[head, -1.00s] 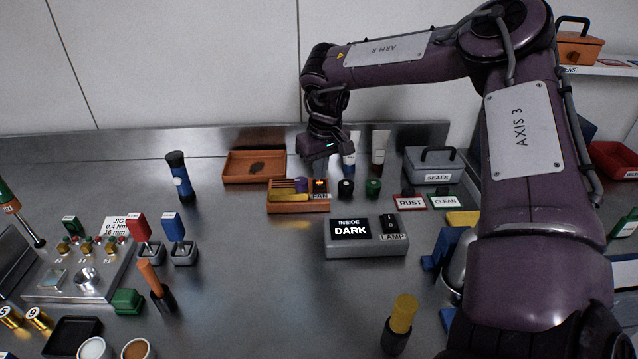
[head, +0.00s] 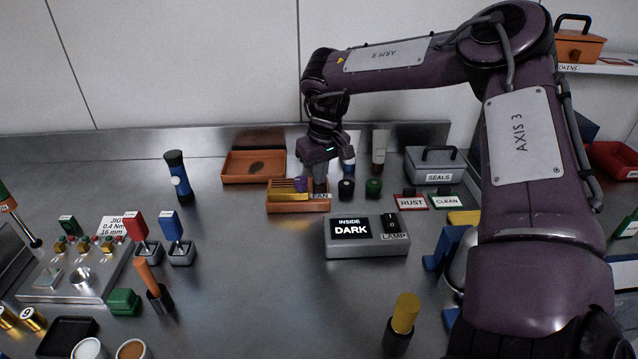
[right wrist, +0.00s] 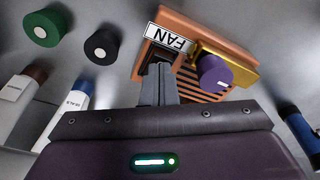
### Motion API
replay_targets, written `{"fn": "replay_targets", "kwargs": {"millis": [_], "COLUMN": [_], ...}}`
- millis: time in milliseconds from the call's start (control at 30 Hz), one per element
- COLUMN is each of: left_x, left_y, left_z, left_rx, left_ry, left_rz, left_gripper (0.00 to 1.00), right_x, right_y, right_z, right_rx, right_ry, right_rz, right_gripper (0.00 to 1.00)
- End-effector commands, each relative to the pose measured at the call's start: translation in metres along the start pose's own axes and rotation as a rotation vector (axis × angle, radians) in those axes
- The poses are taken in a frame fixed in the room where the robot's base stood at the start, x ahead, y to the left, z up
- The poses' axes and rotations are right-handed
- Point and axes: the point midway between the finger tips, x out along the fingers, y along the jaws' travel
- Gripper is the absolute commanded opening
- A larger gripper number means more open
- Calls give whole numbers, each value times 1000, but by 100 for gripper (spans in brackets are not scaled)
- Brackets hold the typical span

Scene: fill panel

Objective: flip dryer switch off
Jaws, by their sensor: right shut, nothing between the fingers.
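The dryer is an orange box (head: 290,208) with a brass-coloured top part, a purple knob (head: 300,185) and a FAN label (head: 321,196). It also shows in the right wrist view (right wrist: 190,25), with dark slots. Its dark switch (right wrist: 152,53) sits beside the FAN label. My right gripper (head: 320,188) is shut and empty, pointing down at the switch end of the dryer. In the right wrist view its fingertips (right wrist: 158,68) cover part of the switch; I cannot tell whether they touch it or which way it is set. My left gripper is not in view.
A black knob (head: 346,188) and a green knob (head: 373,187) stand just right of the dryer. A grey LAMP box (head: 365,250) reading INSIDE DARK lies in front. An orange tray (head: 253,167) is behind left.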

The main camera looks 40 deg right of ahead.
Motion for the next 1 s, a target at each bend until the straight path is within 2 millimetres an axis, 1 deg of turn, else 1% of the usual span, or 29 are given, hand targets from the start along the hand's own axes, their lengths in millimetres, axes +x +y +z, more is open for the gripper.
{"fn": "replay_targets", "kwargs": {"millis": [333,467,567,1000], "left_x": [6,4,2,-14], "left_y": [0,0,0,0], "left_z": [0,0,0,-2], "left_rx": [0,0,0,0], "left_ry": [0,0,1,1], "left_rz": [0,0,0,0], "left_gripper": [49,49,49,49], "right_x": [6,4,-1,-36], "right_y": [0,0,0,0], "right_z": [1,0,0,-6], "right_rx": [0,0,0,-1], "right_ry": [0,0,1,1], "right_rz": [0,0,0,0], "right_gripper": [0,0,0,0]}}
